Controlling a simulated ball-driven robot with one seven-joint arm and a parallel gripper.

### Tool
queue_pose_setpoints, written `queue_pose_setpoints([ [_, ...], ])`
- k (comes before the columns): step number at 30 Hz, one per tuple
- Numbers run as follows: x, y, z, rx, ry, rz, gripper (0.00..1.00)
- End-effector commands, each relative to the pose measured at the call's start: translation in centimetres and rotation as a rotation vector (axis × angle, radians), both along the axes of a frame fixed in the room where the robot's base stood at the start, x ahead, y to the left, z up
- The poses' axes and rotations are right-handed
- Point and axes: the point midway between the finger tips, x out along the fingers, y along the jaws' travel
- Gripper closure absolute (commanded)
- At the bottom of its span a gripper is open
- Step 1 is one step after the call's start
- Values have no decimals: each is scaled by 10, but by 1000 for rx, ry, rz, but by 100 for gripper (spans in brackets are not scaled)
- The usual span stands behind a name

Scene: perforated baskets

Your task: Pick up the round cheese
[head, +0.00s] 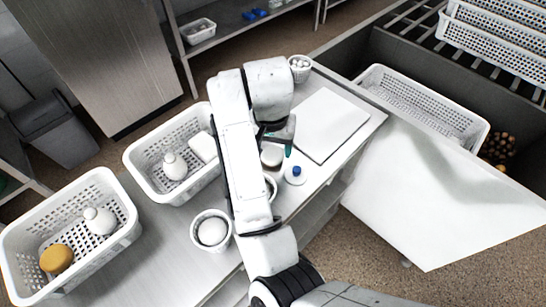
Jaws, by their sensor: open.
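A round, orange-yellow block that looks like the round cheese (57,258) lies in the white perforated basket (128,236) at the far left of the head view. A white bottle-shaped item (99,221) stands beside it in the same basket. My gripper (277,146) is open, with teal fingertips, over the right part of the metal table. It is far to the right of the cheese, near a small jar (272,157). My arm partly hides the middle of the table and the gripper's far side.
A second basket (135,158) holds a white bottle and a white block. A pot with a white ball (212,231), a blue-knobbed item (296,174) and a white board (325,124) are on the table (158,238). Another basket (467,135) stands at the right.

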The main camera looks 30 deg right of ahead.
Motion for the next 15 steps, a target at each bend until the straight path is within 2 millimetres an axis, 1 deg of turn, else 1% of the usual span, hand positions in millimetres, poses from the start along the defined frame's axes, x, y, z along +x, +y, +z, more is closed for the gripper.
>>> queue_pose_setpoints([
  [3, 1, -1, -17, -1, 4, 1, 32],
  [6, 2, -1, -27, 1, 2, -1, 32],
  [9, 3, -2, -31, 1, 2, -1, 32],
  [15, 3, -2, -31, 1, 1, -1, 32],
])
